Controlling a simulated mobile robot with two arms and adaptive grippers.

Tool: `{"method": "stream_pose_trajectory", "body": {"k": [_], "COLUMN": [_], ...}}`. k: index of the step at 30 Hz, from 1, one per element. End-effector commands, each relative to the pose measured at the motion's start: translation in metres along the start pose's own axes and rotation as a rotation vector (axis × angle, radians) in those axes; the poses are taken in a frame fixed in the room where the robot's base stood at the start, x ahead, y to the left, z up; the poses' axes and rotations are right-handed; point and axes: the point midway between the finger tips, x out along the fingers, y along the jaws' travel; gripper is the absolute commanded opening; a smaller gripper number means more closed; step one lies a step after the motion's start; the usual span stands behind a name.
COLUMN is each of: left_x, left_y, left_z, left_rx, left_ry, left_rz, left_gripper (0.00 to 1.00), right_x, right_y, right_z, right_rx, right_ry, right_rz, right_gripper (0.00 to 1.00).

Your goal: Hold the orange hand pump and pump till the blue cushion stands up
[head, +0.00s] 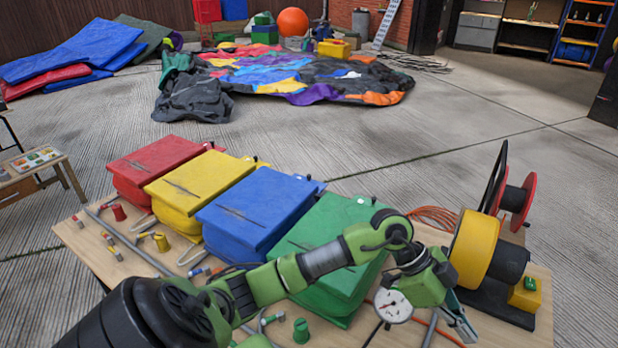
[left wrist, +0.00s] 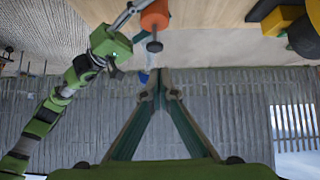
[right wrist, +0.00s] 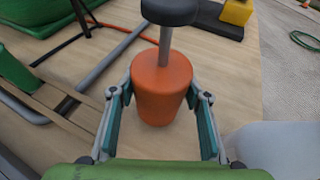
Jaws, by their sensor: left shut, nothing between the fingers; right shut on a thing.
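The orange hand pump (right wrist: 160,88), a tapered cylinder with a grey rod and black handle (right wrist: 168,12), stands between the fingers of my right gripper (right wrist: 158,97). That gripper is shut on the pump body. The pump shows at the top of the left wrist view (left wrist: 154,17) but not in the head view. My left gripper (head: 463,328) is shut and empty; its fingertips meet in the left wrist view (left wrist: 160,78). A boxy blue block with a creased flat top (head: 262,205) sits on the table; I cannot tell whether it is the cushion.
Red (head: 155,165), yellow (head: 200,185) and green (head: 325,240) blocks flank the blue one. A yellow reel (head: 473,250) stands right; a white dial (head: 393,305) is beside my left gripper. Small fittings cover the table's left side. Blue mats (head: 75,50) lie on the floor.

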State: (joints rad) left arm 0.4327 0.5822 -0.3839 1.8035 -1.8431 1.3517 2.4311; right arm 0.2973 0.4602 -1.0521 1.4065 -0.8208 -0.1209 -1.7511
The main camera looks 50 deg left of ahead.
Motion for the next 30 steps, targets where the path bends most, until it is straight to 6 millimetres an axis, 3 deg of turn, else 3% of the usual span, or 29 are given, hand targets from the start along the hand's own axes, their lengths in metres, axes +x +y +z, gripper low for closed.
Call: {"method": "stream_pose_trajectory", "body": {"k": [11,19,30], "left_x": [-0.001,-0.030,-0.027], "left_y": [0.000,0.011,0.012], "left_z": [-0.001,-0.023,-0.024], "left_rx": [0.001,0.018,0.015], "left_ry": [0.001,0.009,0.011], "left_rz": [0.000,-0.015,-0.013], "left_gripper": [0.00,0.00,0.00], "right_x": [0.000,0.000,0.000], "right_y": [0.000,0.000,0.000], "right_z": [0.000,0.000,0.000], "right_rx": [0.000,0.000,0.000], "right_ry": [0.000,0.000,0.000], "right_rz": [0.001,0.000,0.001], "right_gripper": [0.09,0.09,0.09]}}
